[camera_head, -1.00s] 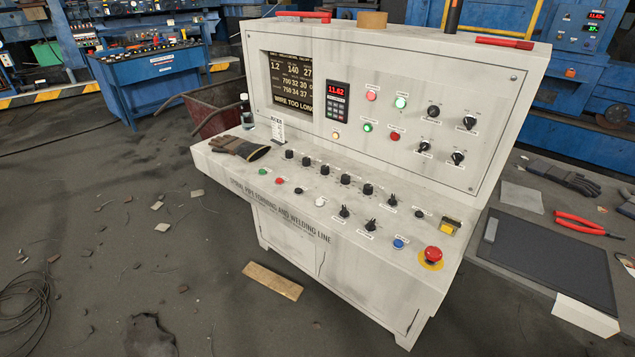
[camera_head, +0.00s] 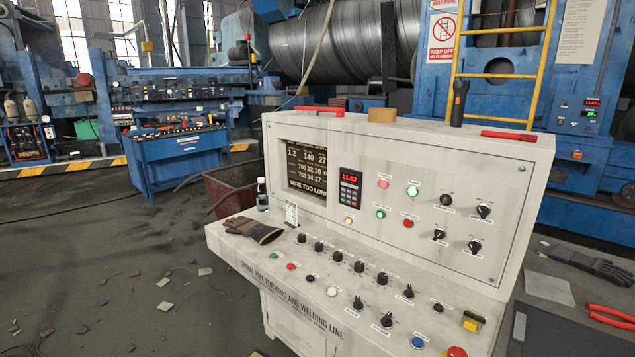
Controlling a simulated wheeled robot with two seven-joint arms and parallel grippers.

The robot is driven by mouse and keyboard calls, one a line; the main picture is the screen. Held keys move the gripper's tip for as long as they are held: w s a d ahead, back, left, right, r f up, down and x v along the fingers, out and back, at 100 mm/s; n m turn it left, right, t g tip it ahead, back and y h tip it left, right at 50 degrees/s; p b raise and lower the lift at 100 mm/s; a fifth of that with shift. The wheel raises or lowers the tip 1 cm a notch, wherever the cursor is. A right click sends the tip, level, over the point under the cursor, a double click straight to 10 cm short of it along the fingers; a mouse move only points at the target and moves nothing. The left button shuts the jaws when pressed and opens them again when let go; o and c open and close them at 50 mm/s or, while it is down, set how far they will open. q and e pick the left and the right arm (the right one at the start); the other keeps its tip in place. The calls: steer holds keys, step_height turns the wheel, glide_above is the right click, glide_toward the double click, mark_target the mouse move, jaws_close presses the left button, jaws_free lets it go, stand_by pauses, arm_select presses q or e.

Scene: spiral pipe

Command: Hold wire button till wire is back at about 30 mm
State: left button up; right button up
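A grey-white control console (camera_head: 400,150) fills the middle of the head view. Its dark screen (camera_head: 307,170) shows rows of yellow numbers and the words "WIRE TOO LONG". A red number display with a keypad (camera_head: 349,187) is beside the screen. On the sloped desk are a green button (camera_head: 274,256), a red button (camera_head: 291,267), a black button (camera_head: 310,278), a white button (camera_head: 332,291) and a blue button (camera_head: 417,343). Their labels are too small to read, so I cannot tell which is the wire button. Neither gripper is in view.
Gloves (camera_head: 252,230) and a dark bottle (camera_head: 262,194) sit on the desk's left end. A red emergency stop (camera_head: 456,352) is cut by the bottom edge. Red-handled pliers (camera_head: 610,315) lie at right. Debris litters the open floor at left. A large steel coil (camera_head: 330,45) stands behind.

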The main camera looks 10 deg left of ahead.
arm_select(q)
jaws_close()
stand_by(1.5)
